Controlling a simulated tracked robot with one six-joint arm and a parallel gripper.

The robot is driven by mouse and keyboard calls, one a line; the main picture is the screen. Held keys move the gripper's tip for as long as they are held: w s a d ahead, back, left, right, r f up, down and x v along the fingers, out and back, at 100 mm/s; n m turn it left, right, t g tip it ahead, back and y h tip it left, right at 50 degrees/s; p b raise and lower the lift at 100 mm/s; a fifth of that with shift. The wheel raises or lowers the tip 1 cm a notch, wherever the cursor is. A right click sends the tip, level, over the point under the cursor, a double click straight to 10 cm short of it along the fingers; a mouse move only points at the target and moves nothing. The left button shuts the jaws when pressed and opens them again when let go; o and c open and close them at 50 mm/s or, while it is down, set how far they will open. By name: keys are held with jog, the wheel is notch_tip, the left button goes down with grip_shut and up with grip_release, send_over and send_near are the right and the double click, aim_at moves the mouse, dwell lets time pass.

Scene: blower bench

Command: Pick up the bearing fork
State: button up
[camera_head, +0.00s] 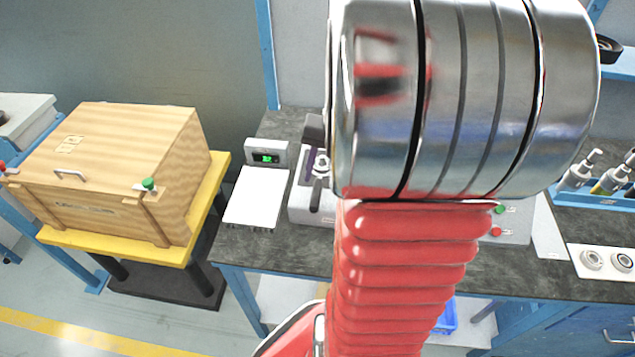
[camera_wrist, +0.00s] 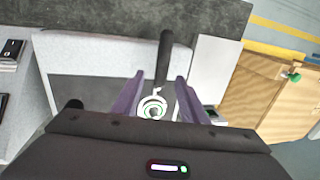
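A dark, rod-like part (camera_wrist: 165,58) stands above a pale metal ring (camera_wrist: 152,107) in the wrist view; together they look like the bearing fork, but I cannot be sure. My gripper (camera_wrist: 160,76) has two purple fingers, set apart, one on each side of this part. A gap shows at the right finger; the left finger is very close to the ring. Only a purple finger (camera_head: 311,168) and part of the ring (camera_head: 321,164) show at the arm's left edge.
The grey machine (camera_head: 302,205) stands on the dark bench top (camera_head: 290,250). A white sheet (camera_head: 257,197) and a small display box (camera_head: 266,155) lie to its left. A wooden crate (camera_head: 100,160) stands on a yellow stand. Bearings (camera_head: 592,260) lie on a white plate at right.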

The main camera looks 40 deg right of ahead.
aim_at(319, 184)
jog(key=shift+w+a+f, duration=0.15)
jog(key=shift+f, duration=0.65)
jog(key=shift+w+a+f, duration=0.1)
jog(key=shift+w+f, duration=0.05)
jog(key=shift+f, duration=0.6)
grip_shut()
